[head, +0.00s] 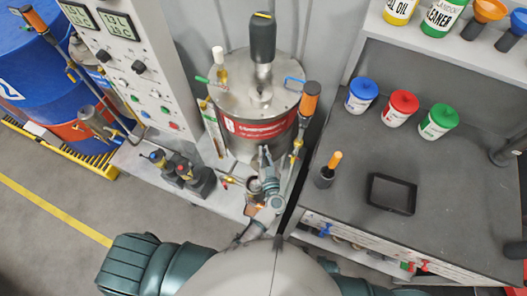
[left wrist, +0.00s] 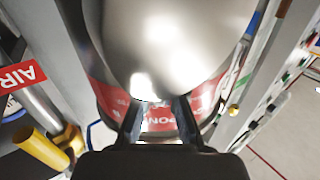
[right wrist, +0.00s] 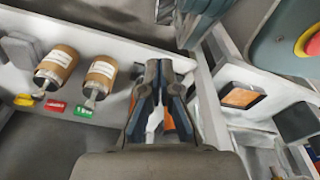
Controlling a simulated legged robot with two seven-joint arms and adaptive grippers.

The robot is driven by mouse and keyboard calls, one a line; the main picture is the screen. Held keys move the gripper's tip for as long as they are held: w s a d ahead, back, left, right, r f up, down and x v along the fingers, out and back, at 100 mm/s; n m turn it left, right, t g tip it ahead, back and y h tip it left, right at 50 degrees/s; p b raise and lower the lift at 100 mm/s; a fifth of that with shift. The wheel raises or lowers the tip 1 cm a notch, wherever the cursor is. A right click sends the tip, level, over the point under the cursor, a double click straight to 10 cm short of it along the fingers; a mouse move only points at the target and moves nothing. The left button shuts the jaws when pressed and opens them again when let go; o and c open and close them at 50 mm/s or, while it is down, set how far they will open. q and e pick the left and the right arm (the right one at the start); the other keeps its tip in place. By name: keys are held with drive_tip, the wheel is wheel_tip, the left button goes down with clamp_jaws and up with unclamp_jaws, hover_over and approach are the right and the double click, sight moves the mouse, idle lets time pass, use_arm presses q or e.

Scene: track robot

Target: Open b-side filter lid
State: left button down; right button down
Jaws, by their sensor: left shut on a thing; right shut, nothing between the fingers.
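My left gripper (head: 265,153) is in front of the steel drum, near small fittings and an opening (head: 255,185). In the left wrist view its two fingers (left wrist: 160,108) are shut on a shiny, rounded metal part (left wrist: 185,45), which looks like the filter lid. It fills the upper middle of that view, against the drum's red label (left wrist: 112,98). Whether this is the b-side lid cannot be read. My right gripper shows in the right wrist view (right wrist: 158,72) with its fingers together and empty. It cannot be made out in the head view.
The steel drum (head: 235,98) stands behind, with orange-handled valves beside it. A control panel (head: 140,75) is at left. A grey bench (head: 345,240) with colored-lid jars (head: 400,108) and a black tray (head: 391,194) is at right. Two brown bottles (right wrist: 57,65) show in the right wrist view.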

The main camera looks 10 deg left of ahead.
use_arm(q)
drive_tip(key=shift+a+r, duration=0.1)
drive_tip(key=shift+r, duration=0.15)
use_arm(e)
drive_tip(key=shift+r, duration=0.1)
use_arm(q)
drive_tip(key=p, duration=0.2)
drive_tip(key=shift+s+r+p, duration=0.3)
drive_tip(key=shift+p, duration=0.05)
drive_tip(key=shift+s+t, duration=0.3)
drive_tip(key=shift+s, duration=0.05)
drive_tip(key=shift+s+a+r+n+y, duration=0.1)
drive_tip(key=shift+s+n+y, duration=0.1)
drive_tip(key=shift+n+y, duration=0.1)
use_arm(e)
drive_tip(key=s+f, duration=0.2)
drive_tip(key=s, duration=0.1)
drive_tip(key=s+d+f, duration=0.1)
drive_tip(key=shift+s, duration=0.35)
drive_tip(key=shift+f, duration=0.1)
use_arm(q)
drive_tip(key=c, duration=1.2)
unclamp_jaws()
drive_tip(key=shift+s, duration=0.15)
